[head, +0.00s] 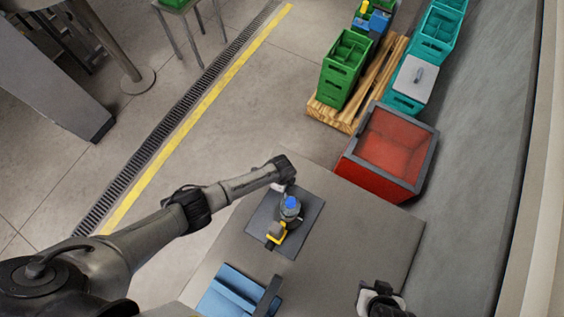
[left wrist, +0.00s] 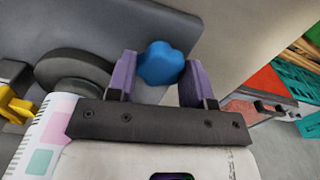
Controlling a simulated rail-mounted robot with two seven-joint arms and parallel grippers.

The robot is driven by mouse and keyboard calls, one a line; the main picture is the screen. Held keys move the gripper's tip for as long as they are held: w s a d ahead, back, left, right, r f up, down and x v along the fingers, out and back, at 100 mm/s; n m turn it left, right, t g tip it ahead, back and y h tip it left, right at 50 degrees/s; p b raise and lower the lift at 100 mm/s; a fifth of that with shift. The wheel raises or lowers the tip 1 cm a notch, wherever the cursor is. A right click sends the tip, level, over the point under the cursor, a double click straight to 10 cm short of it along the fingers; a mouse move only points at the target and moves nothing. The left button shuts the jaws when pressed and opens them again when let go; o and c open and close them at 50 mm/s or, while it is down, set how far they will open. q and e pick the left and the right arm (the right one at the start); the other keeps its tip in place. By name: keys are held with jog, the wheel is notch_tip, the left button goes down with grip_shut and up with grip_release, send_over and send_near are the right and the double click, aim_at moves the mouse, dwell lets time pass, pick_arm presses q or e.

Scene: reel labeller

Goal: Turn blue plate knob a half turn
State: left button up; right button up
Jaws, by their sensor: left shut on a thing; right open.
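The blue plate knob (left wrist: 161,63) is a rounded, lobed knob in the left wrist view. It sits between the two purple fingers of my left gripper (left wrist: 160,82), which is shut on it. In the head view the knob (head: 292,202) shows as a small blue spot on the labeller, which stands on a dark mat (head: 309,222). My left wrist is just behind it there, and the fingers are hard to make out. My right gripper (head: 380,297) is open and empty at the bottom edge of the head view, apart from the labeller.
A yellow part (head: 276,236) is at the labeller's front. A dark round disc (left wrist: 75,70) and a label strip (left wrist: 48,140) lie left of the knob. A blue bin (head: 228,291) is at the table's near left; a red bin (head: 372,178) is beyond. The table's right side is bare.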

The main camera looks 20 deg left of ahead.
pick_arm(q)
jog(key=n+p, duration=0.1)
jog(key=n, duration=0.3)
jog(key=shift+r+n, duration=0.1)
jog(key=shift+n, duration=0.3)
jog(key=n+p, duration=0.1)
jog(key=n, duration=0.2)
jog(key=shift+n, duration=0.3)
jog(key=n+p, duration=0.1)
jog(key=n, duration=0.3)
jog(key=shift+n, duration=2.1)
jog(key=o, duration=0.9)
jog(key=shift+p, duration=0.3)
